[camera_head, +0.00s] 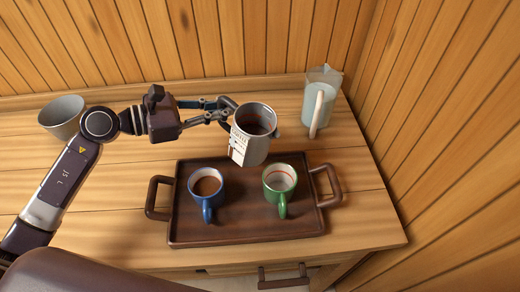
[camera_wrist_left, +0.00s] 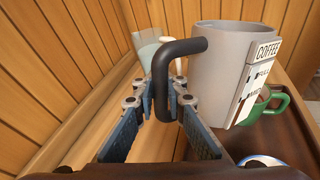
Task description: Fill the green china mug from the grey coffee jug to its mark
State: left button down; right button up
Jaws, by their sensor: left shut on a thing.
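The grey coffee jug (camera_head: 258,150) hangs just behind the tray, above and behind the green china mug (camera_head: 279,180). It has a white label reading COFFEE and dark liquid inside. My left gripper (camera_head: 224,112) is shut on the jug's black handle (camera_wrist_left: 172,75); the jug looks close to upright. The green mug stands on the tray's right half, handle toward the front. In the left wrist view the green mug (camera_wrist_left: 268,106) is partly hidden by the jug. My right gripper is not in view.
A blue mug (camera_head: 207,197) with brown drink stands left on the brown tray (camera_head: 245,234). A clear pitcher (camera_head: 320,98) with a pale handle stands at the back right. A grey bowl or cup (camera_head: 62,115) stands at the back left. Wooden walls close the back and right.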

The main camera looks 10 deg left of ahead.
pick_arm(q)
jog(key=shift+r, duration=0.15)
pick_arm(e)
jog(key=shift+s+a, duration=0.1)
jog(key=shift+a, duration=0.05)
pick_arm(q)
jog(key=shift+r+m+y+p, duration=0.3)
jog(key=shift+r+m+p, duration=0.05)
jog(key=shift+r+m, duration=0.2)
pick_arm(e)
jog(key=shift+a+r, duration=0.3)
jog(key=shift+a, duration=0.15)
pick_arm(q)
jog(key=shift+f, duration=0.15)
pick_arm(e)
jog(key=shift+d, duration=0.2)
pick_arm(q)
jog(key=shift+f+m+b, duration=0.35)
jog(key=shift+f+b, duration=0.3)
jog(key=shift+f, duration=0.05)
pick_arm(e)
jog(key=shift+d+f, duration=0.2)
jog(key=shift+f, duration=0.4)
pick_arm(q)
jog(key=shift+y, duration=0.4)
